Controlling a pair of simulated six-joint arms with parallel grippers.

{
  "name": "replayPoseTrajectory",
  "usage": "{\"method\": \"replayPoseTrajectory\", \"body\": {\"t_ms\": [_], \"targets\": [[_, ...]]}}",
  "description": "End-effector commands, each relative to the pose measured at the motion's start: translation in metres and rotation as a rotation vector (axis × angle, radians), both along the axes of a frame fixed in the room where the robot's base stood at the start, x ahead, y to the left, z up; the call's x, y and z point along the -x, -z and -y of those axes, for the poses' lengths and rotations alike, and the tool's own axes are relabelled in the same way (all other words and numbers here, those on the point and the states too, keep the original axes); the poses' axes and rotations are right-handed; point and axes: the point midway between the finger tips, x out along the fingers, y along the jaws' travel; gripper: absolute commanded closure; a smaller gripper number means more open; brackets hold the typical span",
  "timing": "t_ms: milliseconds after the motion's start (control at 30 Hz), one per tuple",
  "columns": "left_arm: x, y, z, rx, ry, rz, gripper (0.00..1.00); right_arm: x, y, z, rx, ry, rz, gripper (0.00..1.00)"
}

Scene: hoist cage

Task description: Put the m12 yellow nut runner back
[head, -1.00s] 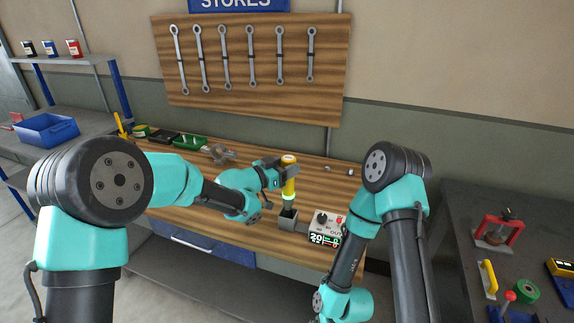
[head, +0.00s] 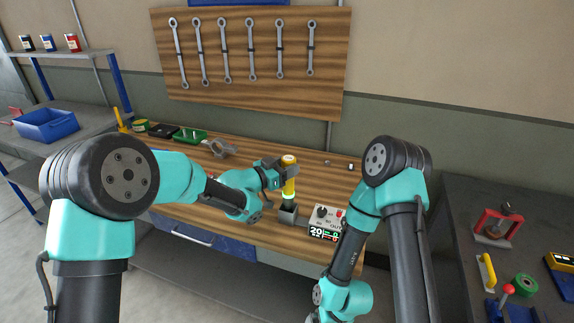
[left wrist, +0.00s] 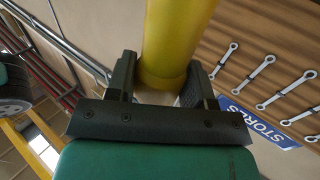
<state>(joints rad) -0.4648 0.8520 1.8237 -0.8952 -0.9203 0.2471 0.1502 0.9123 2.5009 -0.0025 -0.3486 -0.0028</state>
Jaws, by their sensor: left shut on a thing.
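The yellow nut runner (head: 289,184) stands upright above a small grey square holder (head: 288,214) on the wooden bench. Its lower end with a bright yellow-green ring is at the holder's mouth; I cannot tell how deep it sits. My left gripper (head: 283,175) is shut on the nut runner's yellow body. In the left wrist view the yellow body (left wrist: 172,45) stands between the two dark fingers (left wrist: 160,84). My right arm comes down at the right, and its gripper is not clearly visible.
A controller box (head: 325,221) with a display stands just right of the holder. A grey clamp-like part (head: 220,148) and a green tray (head: 190,135) lie at the back left. Wrenches hang on the wooden board (head: 300,90). The bench's back right is mostly clear.

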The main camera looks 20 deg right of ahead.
Motion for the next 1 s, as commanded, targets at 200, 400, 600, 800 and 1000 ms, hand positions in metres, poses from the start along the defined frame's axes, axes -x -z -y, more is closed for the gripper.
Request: {"method": "replayPoseTrajectory", "body": {"t_ms": [200,400,600,800,1000], "targets": [[-0.0002,0.0038,-0.0001,0.002,0.000,0.002,1.00,0.0000,0.0000,0.0000,0.000,0.000,0.000,0.00],[-0.0001,0.0079,-0.0001,0.002,0.000,0.001,1.00,0.0000,0.0000,0.0000,0.000,0.000,0.000,0.00],[0.0000,0.0080,-0.0001,0.002,0.000,0.001,0.34,0.0000,0.0000,0.0000,0.000,0.000,0.000,0.00],[0.0001,0.0084,0.0000,0.001,0.000,0.000,0.23,0.0000,0.0000,0.0000,0.000,0.000,0.000,0.00],[0.0006,0.0095,-0.0012,-0.001,0.000,-0.001,0.23,0.0000,0.0000,0.0000,0.000,0.000,0.000,0.00]]}}
